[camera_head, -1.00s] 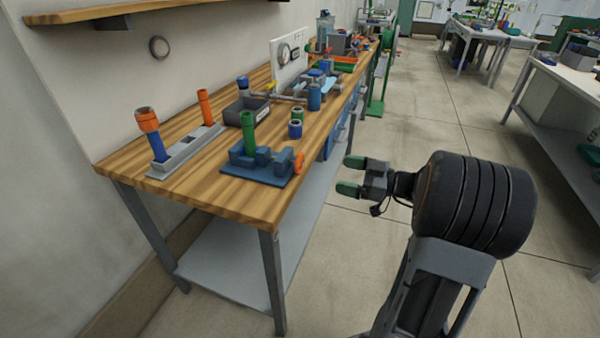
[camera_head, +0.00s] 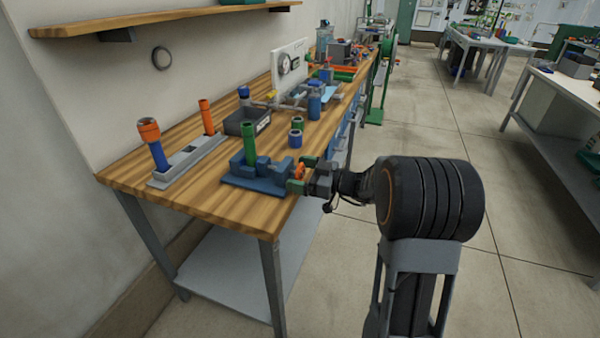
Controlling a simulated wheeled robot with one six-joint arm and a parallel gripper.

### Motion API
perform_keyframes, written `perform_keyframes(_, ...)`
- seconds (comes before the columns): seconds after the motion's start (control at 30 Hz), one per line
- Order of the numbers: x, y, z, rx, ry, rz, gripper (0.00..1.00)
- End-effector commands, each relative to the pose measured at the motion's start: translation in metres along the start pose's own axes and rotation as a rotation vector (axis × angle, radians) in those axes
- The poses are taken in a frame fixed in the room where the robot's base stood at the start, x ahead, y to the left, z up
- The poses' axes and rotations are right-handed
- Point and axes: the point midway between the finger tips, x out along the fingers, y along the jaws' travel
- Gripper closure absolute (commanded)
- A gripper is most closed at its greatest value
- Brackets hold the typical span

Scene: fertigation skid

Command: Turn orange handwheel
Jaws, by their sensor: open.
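The orange handwheel (camera_head: 299,171) is on the right side of a blue vise-like fixture (camera_head: 258,175) at the bench's right edge. A green cylinder (camera_head: 250,143) stands upright in that fixture. My gripper (camera_head: 301,174) is open at the handwheel, with one green-tipped finger on its far side and one on its near side. The handwheel shows between the fingers and is partly hidden by them. I cannot tell whether the fingers touch it.
The wooden bench (camera_head: 215,207) also holds a grey rack (camera_head: 188,160) with upright orange-topped tubes, a dark bin (camera_head: 246,121) and short blue and green cylinders. A gauge panel (camera_head: 290,62) stands further back.

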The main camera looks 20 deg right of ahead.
Motion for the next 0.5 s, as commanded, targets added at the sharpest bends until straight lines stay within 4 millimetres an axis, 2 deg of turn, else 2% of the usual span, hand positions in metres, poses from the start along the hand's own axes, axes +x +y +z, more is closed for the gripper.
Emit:
perform_keyframes(0.33,0.0023,0.0,0.0,0.0,0.0,0.0,0.11)
perform_keyframes(0.5,0.0022,0.0,-0.0001,0.0,0.0,0.0,0.27)
